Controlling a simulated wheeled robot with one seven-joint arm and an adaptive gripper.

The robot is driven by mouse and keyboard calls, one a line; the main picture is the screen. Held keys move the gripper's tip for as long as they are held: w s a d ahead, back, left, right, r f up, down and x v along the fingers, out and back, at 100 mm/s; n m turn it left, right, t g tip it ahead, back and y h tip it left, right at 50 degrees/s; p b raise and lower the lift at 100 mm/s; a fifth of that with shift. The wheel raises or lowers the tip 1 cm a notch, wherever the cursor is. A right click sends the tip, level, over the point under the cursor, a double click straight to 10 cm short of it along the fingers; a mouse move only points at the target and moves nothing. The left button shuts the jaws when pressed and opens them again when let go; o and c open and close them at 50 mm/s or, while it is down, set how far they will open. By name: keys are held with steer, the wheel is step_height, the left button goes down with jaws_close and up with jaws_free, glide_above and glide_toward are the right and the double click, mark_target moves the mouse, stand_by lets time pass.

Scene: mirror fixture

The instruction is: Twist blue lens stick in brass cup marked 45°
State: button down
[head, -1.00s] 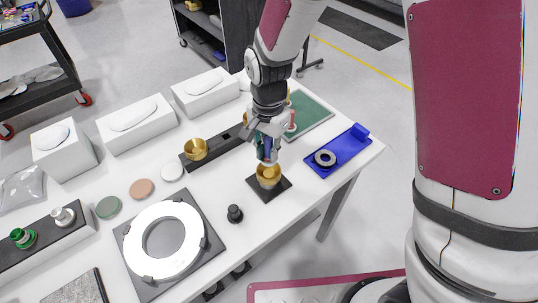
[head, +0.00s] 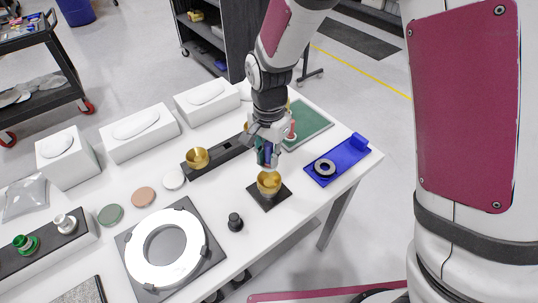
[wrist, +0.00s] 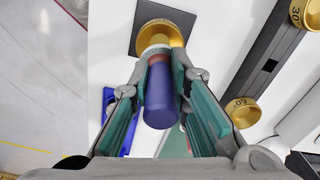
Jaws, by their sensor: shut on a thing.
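My gripper (head: 267,150) is shut on the blue lens stick (wrist: 160,100), one finger on each side of it. In the wrist view the gripper (wrist: 161,68) shows the stick's dark blue body, a reddish band and a pale far end pointing at a brass cup (wrist: 165,33). In the head view this brass cup (head: 269,184) stands on a black square plate (head: 266,201), under the gripper. The stick's lower end appears just above the cup's rim; contact is hard to tell. No marking on this cup is readable.
A dark rack (head: 226,153) holds other brass cups, marked 30° (wrist: 308,14) and 60° (wrist: 243,112). A blue tray (head: 345,157) with a black ring lies to the right. A black knob (head: 235,222) and a large white ring (head: 163,249) stand left of the plate.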

steer(key=shift+f+b, duration=0.45)
steer(key=shift+f, duration=2.05)
steer(key=shift+f, duration=0.8)
steer(key=n, duration=0.4)
steer(key=shift+n, duration=0.3)
steer(key=shift+s+m+p, duration=0.1)
steer(key=shift+m+p, duration=0.85)
steer(key=shift+m, duration=1.35)
steer(key=shift+f+m+p, duration=0.1)
steer(key=shift+m+p, duration=0.75)
steer(key=shift+m, duration=1.45)
